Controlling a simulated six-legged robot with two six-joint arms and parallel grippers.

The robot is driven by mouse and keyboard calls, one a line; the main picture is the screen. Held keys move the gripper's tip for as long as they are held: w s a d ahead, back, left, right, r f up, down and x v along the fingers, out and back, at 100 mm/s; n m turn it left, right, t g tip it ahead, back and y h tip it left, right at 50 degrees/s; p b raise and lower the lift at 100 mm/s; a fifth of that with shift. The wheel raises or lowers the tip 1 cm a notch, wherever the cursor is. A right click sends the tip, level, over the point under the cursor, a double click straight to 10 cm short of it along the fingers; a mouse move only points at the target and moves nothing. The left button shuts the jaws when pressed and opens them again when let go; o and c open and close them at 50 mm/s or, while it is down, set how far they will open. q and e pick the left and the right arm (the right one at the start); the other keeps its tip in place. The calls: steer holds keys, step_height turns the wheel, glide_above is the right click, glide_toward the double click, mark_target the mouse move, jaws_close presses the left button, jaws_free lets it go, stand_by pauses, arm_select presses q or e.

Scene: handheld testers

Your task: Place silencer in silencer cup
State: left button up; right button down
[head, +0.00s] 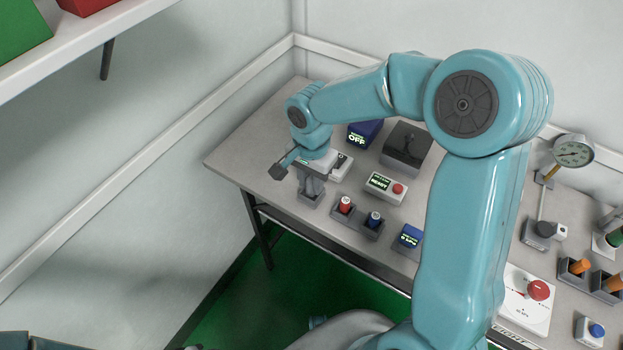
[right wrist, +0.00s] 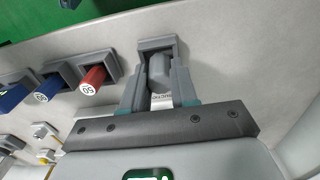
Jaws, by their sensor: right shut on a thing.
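My right gripper (head: 312,180) reaches down at the left end of the table. In the right wrist view its fingers (right wrist: 160,88) are shut on the silencer (right wrist: 160,70), a grey block with a pale label. The silencer cup (right wrist: 157,44), a grey square holder, lies directly beyond the fingertips, and the silencer's end lines up with its opening. The cup also shows under the fingers in the head view (head: 310,199). I cannot tell how deep the silencer sits in it, as the fingers hide much of it.
A grey holder with red and blue testers (head: 358,217) stands close to the right of the cup. A box reading READY (head: 386,187), a blue OFF device (head: 363,134) and a dark grey box (head: 406,149) stand behind. The table's front edge is close to the cup.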

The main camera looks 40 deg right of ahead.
mark_target(311, 180)
steer(key=shift+s+r, duration=0.1)
steer(key=c, duration=0.9)
jaws_free()
steer(key=shift+f, duration=0.2)
steer(key=shift+r, duration=0.3)
step_height(311, 180, up, 12)
steer(key=shift+f+p, duration=0.1)
steer(key=shift+p, duration=0.75)
steer(key=shift+s, duration=0.1)
